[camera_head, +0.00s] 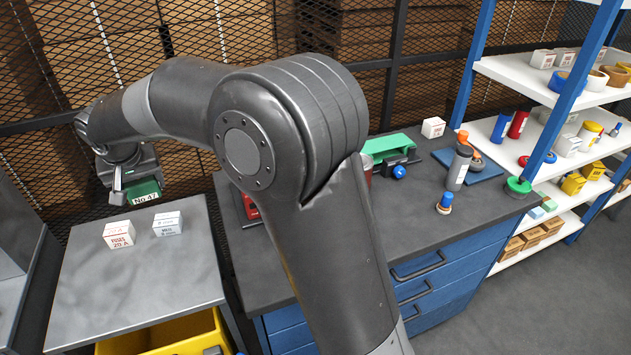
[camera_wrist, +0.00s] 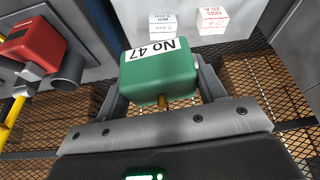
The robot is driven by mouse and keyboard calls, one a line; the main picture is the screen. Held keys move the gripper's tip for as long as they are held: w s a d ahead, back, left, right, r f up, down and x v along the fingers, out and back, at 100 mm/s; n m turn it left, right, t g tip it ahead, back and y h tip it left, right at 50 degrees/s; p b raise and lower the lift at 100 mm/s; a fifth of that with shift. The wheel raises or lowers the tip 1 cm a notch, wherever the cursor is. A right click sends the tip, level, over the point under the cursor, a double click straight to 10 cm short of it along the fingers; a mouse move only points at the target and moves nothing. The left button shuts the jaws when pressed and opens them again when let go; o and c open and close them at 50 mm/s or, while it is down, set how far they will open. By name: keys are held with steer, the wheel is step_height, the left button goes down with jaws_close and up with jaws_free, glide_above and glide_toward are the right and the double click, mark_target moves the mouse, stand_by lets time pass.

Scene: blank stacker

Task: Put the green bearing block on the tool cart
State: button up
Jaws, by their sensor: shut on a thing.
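The green bearing block (camera_head: 144,190) with a white "No 47" label is held in my gripper (camera_head: 131,186), beyond the back edge of the grey cart top at the left. In the wrist view the green block (camera_wrist: 160,77) sits between the two fingers of my gripper (camera_wrist: 160,85), which touch its sides. The tool cart (camera_head: 150,268) has a flat grey top and a yellow bin below. I take this to be the cart, as nothing labels it. The block appears raised and apart from the top.
Two small white boxes, one with red print (camera_head: 119,235) and one with dark print (camera_head: 167,224), stand on the cart top's back half. The front half is bare. A blue workbench (camera_head: 420,225) with tools stands right of it. A mesh fence (camera_head: 190,90) runs behind.

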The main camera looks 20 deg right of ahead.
steer(key=shift+m, duration=0.4)
steer(key=s+d, duration=0.4)
steer(key=d, duration=0.4)
steer(key=s+d+r, duration=0.1)
steer(key=s+d, duration=0.3)
steer(key=d, duration=0.5)
steer(key=s+d+r, duration=0.1)
steer(key=s+d, duration=0.3)
steer(key=d, duration=0.4)
steer(key=shift+d, duration=0.2)
steer(key=s+d+f, duration=0.3)
steer(key=s+d, duration=0.5)
steer(key=s, duration=0.2)
steer(key=w+a+f, duration=0.1)
steer(key=a+f, duration=0.2)
steer(key=f, duration=0.1)
steer(key=w+a+f, duration=0.1)
steer(key=a+f, duration=0.2)
steer(key=a, duration=0.1)
steer(key=w+a+f, duration=0.2)
steer(key=a+f, duration=0.1)
steer(key=f, duration=0.1)
steer(key=shift+a+f, duration=0.15)
steer(key=shift+f, duration=2.15)
steer(key=shift+f, duration=0.1)
